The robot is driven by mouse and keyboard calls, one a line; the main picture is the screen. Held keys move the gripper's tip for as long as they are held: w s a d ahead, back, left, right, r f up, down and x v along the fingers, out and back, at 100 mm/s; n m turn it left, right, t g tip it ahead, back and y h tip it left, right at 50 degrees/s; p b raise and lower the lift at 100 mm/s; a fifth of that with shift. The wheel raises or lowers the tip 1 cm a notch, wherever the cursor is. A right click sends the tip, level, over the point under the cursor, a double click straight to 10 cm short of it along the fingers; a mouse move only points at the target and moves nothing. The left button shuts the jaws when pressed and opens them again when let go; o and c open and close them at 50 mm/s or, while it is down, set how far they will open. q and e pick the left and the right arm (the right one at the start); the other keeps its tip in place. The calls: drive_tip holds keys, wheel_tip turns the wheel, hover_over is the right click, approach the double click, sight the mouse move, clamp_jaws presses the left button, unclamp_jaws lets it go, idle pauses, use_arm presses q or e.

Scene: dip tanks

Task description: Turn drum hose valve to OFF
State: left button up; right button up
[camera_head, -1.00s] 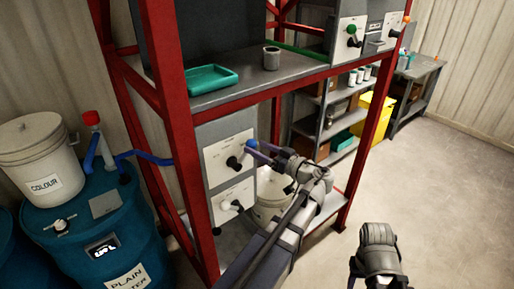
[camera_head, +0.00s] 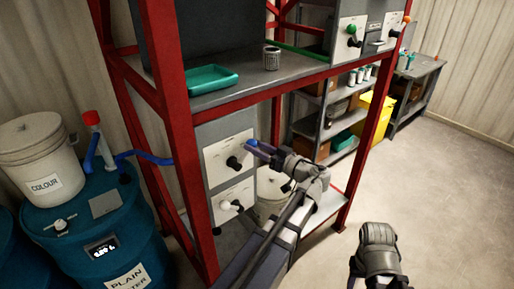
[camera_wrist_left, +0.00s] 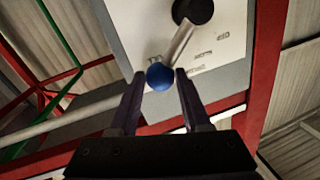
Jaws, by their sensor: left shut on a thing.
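The upper white valve panel (camera_head: 222,159) has a black hub (camera_head: 233,162) and a short lever with a blue ball knob (camera_head: 251,143). In the left wrist view the hub (camera_wrist_left: 192,10) is at the top, and the lever slants down-left to the blue ball (camera_wrist_left: 159,76). My left gripper (camera_head: 258,149) is shut on the blue ball, which sits between its two fingertips (camera_wrist_left: 159,82). The panel lettering is too small to read surely, so I cannot tell the marked position. My right gripper (camera_head: 378,272) is partly in view at the bottom; its jaws are unclear.
A lower panel has a white-knobbed valve (camera_head: 231,205). Red rack posts (camera_head: 178,130) frame both panels. A blue drum (camera_head: 135,225) labelled plain water, with a blue hose (camera_head: 145,157), stands left. A shelf above bears a teal tray (camera_head: 212,79) and a metal cup (camera_head: 271,58). Floor at right is clear.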

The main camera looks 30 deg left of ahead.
use_arm(q)
clamp_jaws()
idle(0.4)
drive_tip(key=shift+w, duration=0.1)
